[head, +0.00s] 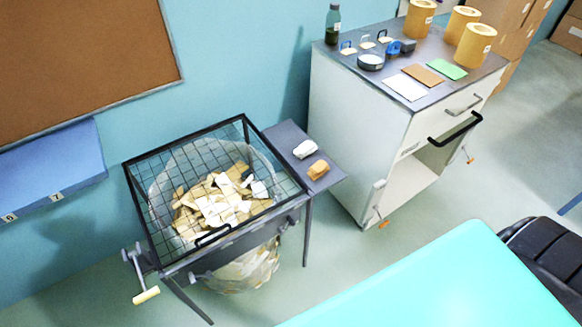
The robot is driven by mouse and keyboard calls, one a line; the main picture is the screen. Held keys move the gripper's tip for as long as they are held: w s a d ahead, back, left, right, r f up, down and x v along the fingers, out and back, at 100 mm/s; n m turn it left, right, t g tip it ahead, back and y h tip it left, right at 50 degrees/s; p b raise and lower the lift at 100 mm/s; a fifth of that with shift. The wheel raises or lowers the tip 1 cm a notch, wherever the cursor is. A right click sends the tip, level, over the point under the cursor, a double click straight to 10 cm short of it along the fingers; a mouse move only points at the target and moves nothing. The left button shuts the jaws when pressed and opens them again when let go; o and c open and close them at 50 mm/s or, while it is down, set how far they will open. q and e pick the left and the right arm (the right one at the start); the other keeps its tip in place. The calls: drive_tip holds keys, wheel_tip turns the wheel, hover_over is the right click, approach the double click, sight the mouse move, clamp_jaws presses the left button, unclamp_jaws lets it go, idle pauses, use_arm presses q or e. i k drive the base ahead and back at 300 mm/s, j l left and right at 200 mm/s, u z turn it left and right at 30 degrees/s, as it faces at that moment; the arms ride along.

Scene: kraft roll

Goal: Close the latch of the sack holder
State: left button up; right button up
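The sack holder (277,154) is a dark frame on legs, left of centre, with a wire-mesh lid lying flat over its top. A clear sack (243,272) hangs in it, filled with torn paper and card scraps (215,204). A black handle (212,237) sits at the lid's front edge. At the front left corner a metal lever with a cream grip (146,295) hangs outward and down. A small dark fitting (291,221) is on the front right side. I cannot tell which of these is the latch, or its state. Neither gripper is in view.
A side shelf (325,180) holds a white and an orange item. A white cabinet (352,130) with an open lower compartment stands right, with rolls and cards on top. A turquoise tabletop (440,285) and black chair (545,255) fill the lower right. Floor between is clear.

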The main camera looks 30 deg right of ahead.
sight(281, 230)
drive_tip(key=i+l+z, duration=0.1)
drive_tip(key=z, duration=0.65)
